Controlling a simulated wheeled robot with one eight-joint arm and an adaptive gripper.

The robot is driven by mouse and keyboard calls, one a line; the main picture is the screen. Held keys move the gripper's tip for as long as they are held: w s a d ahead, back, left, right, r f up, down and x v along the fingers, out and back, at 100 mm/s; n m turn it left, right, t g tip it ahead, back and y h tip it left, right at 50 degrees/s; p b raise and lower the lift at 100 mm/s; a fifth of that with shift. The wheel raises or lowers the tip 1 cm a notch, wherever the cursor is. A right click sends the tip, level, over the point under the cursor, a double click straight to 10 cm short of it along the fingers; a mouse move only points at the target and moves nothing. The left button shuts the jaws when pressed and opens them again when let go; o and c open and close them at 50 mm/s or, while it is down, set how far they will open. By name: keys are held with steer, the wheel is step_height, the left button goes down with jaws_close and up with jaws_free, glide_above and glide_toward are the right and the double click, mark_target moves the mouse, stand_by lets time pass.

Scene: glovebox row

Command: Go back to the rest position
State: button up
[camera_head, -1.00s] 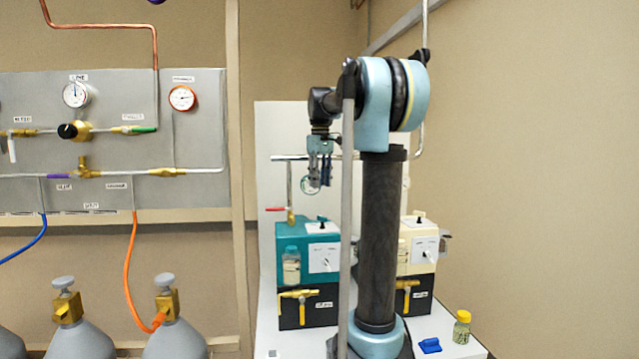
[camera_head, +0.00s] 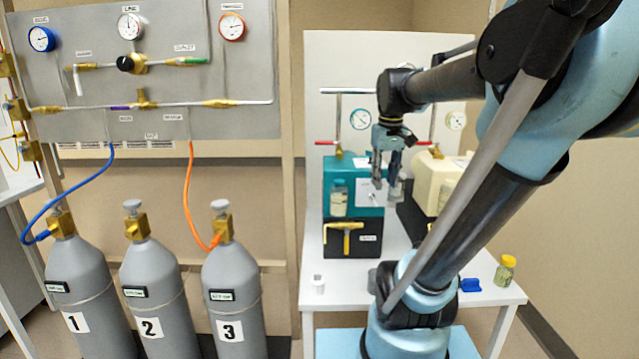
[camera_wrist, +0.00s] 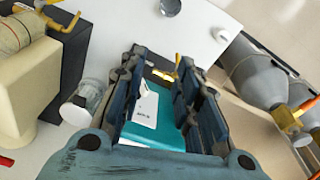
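My gripper (camera_head: 386,186) hangs from my bent arm in front of the teal unit (camera_head: 338,186), with its fingers pointing down. In the wrist view my gripper (camera_wrist: 160,72) has its two dark fingers apart with nothing held between them. The teal unit (camera_wrist: 158,130) shows below and beyond that gap, and I see no contact with it. My arm crosses the right side of the head view and hides part of the bench.
A cream unit (camera_head: 428,182) stands right of the teal one. On the white bench (camera_head: 345,297) are a small white cup (camera_head: 318,284), a blue piece (camera_head: 470,285) and a yellow-capped jar (camera_head: 506,270). Grey cylinders (camera_head: 235,290) stand on the left below a gauge panel (camera_head: 190,80).

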steer(key=s+f+m, duration=0.1)
steer(key=s+f, duration=0.6)
steer(key=f, duration=0.2)
steer(key=s+f+m+t, duration=0.1)
steer(key=s+f, duration=0.6)
steer(key=f, duration=0.2)
steer(key=shift+s+d+f+m, duration=0.2)
steer(key=shift+d+f+m, duration=0.1)
steer(key=shift+f, duration=0.1)
steer(key=shift+w+f, duration=0.2)
steer(key=shift+w, duration=0.3)
steer(key=shift+a, duration=0.1)
stand_by(1.1)
